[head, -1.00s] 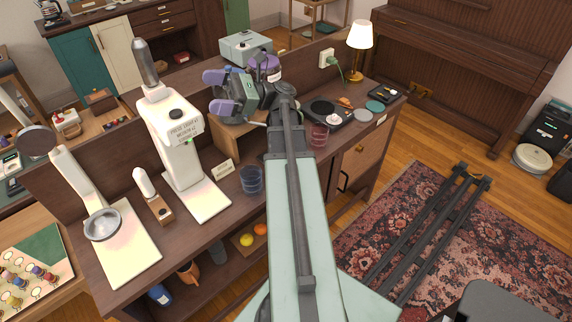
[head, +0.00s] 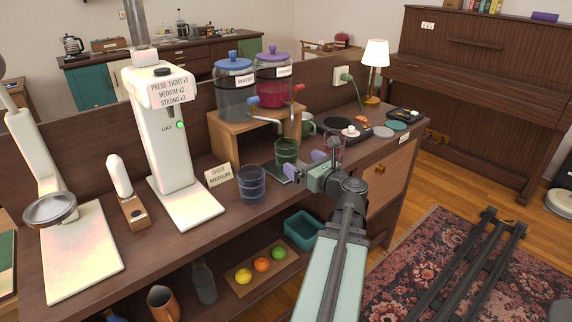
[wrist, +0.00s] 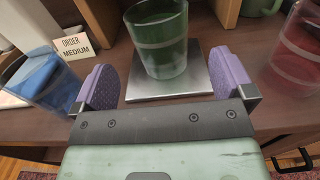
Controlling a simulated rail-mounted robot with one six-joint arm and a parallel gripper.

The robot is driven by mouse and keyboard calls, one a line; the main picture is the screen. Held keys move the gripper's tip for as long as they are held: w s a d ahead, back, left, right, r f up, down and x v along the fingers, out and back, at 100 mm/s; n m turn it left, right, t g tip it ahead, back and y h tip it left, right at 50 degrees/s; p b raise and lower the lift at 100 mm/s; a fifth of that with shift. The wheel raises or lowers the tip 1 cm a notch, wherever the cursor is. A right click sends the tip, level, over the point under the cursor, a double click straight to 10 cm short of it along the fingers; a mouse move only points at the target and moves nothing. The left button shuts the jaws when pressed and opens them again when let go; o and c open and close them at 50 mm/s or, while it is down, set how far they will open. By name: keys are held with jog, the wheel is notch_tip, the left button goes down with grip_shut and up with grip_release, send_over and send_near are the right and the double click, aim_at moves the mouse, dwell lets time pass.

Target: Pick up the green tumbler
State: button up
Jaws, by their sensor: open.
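The green tumbler (head: 287,151) stands upright on a square metal plate (head: 281,171) on the counter, in front of the wooden dispenser stand. In the wrist view the green tumbler (wrist: 158,40) is ahead of my gripper, centred between the fingers, with its top cut off by the frame. My gripper (wrist: 166,88) has its two purple pads wide apart and nothing between them. The plate (wrist: 170,82) shows beyond and between the fingers. In the head view my gripper (head: 325,160) is just right of and in front of the tumbler.
A blue tumbler (head: 251,184) stands left of the green one, beside the "Order Medium" card (head: 219,174). A red tumbler (wrist: 298,45) stands to the right. Two dispensers (head: 235,90) with taps sit on the stand (head: 228,128) behind.

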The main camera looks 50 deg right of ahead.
aim_at(295, 157)
jog(key=x, duration=0.6)
jog(key=shift+w+d, duration=0.1)
jog(key=shift+w, duration=0.3)
jog(key=c, duration=1.2)
jog(key=shift+r, duration=0.1)
jog(key=shift+c, duration=0.2)
